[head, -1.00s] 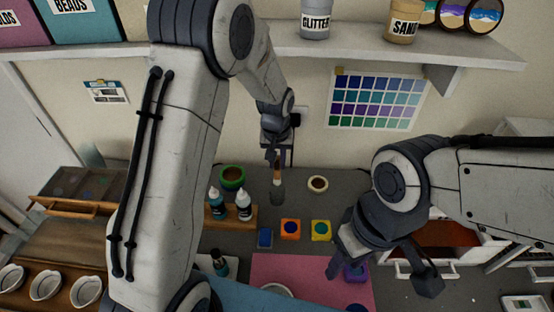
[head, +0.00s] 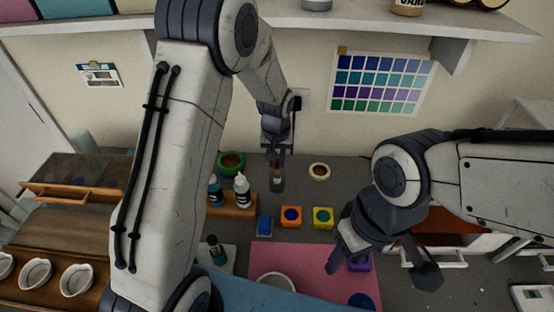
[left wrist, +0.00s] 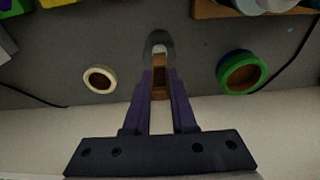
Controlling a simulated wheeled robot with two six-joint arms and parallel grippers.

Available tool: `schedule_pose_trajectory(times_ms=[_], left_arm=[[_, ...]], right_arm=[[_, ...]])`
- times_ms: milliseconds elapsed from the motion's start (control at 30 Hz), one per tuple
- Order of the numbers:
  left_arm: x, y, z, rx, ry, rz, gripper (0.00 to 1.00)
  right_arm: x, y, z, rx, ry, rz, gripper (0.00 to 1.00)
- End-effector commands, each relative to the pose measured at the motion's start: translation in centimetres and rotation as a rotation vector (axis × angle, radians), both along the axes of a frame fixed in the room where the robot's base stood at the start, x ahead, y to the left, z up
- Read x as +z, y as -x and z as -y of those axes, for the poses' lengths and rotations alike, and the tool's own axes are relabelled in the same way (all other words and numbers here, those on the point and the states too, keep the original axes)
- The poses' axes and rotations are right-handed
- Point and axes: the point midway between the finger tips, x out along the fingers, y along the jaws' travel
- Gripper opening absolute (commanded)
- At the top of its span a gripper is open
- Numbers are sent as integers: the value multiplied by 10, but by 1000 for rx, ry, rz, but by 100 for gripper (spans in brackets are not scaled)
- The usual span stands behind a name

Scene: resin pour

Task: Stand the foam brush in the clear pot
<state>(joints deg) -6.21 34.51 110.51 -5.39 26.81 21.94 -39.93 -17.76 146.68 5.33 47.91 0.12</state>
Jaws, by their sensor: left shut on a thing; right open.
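My left gripper (head: 277,150) is shut on the foam brush (head: 277,169), holding it upright by its wooden handle. The brush (left wrist: 160,75) also shows between the fingers in the left wrist view. The small clear pot (head: 277,184) stands on the grey worktop under the brush; it shows in the left wrist view (left wrist: 160,37) too. The brush's lower end overlaps the pot in both views and appears to be inside it; whether it touches the bottom cannot be told. My right gripper (head: 381,269) is open and empty over the worktop at the right.
A green-rimmed bowl (head: 231,158) stands left of the pot and a cream ring-shaped dish (head: 319,170) right of it. A wooden rack (head: 239,211) with bottles is in front on the left. Orange (head: 291,224) and yellow (head: 323,224) paint pots stand in front.

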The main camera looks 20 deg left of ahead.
Motion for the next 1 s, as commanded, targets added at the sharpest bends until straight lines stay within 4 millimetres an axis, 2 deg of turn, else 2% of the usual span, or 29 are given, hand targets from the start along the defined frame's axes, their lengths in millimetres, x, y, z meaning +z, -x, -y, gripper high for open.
schedule_pose_trajectory(times_ms=[100, 133, 200, 567, 667, 1000], left_arm=[[0, 0, 0, 0, 0, 0, 0], [0, 0, 0, 0, 0, 0, 36], [0, 0, 0, 0, 0, 0, 59], [3, 0, 0, 0, 0, 1, 59], [14, 1, 1, 0, 0, 4, 59], [78, 11, 2, 0, 1, 5, 59]], right_arm=[[0, 0, 0, 0, 0, 0, 48], [0, 0, 0, 0, 0, 0, 48], [0, 0, 0, 0, 0, 0, 48], [-1, 0, 0, 0, 0, 0, 48], [-4, 0, 0, 0, 0, 0, 48], [-18, 0, 0, 1, 0, 0, 48]])
